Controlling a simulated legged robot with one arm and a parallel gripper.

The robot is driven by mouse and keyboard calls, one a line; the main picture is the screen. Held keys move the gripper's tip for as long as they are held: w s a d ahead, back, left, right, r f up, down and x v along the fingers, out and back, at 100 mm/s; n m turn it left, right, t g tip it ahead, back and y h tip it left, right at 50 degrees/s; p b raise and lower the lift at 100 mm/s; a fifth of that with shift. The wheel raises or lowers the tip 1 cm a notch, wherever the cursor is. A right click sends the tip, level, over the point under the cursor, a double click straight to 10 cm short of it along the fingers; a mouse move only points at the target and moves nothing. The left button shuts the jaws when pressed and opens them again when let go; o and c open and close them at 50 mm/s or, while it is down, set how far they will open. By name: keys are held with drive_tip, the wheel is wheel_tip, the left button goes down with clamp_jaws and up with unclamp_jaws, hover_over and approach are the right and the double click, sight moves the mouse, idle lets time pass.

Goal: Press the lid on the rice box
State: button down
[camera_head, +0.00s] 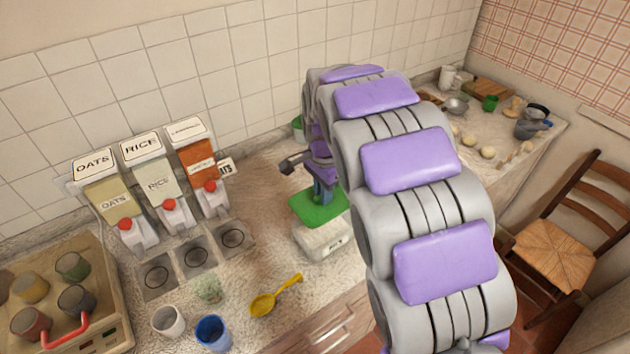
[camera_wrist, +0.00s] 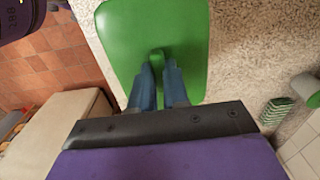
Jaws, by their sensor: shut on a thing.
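The green lid (camera_head: 310,210) sits over a small white box (camera_head: 320,242) with an unreadable front label, near the counter's front edge. My gripper (camera_head: 323,194) points down at the lid. In the wrist view, my gripper's blue fingers (camera_wrist: 158,76) are shut on the knob of the green lid (camera_wrist: 190,32). The lid hides the box there. I cannot tell whether the lid is fully seated or just above the rim.
Dispensers, including oats and a rice dispenser (camera_head: 158,182), stand left of the box. A yellow scoop (camera_head: 268,302), a white cup (camera_head: 168,321) and a blue cup (camera_head: 213,333) are on the front counter. A wooden chair (camera_head: 560,240) stands at right.

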drive_tip(key=shift+s+d+f, duration=0.1)
drive_tip(key=shift+s+d, duration=0.05)
drive_tip(key=shift+s, duration=0.35)
drive_tip(key=shift+f+b, duration=1.3)
drive_tip(key=shift+f, duration=2)
drive_tip(key=shift+r+p, duration=0.1)
drive_tip(key=shift+p, duration=0.5)
drive_tip(key=shift+f+p, duration=0.3)
drive_tip(key=shift+p, duration=0.25)
drive_tip(key=c, duration=1)
unclamp_jaws()
drive_tip(key=shift+c, duration=0.2)
drive_tip(key=shift+o, duration=0.3)
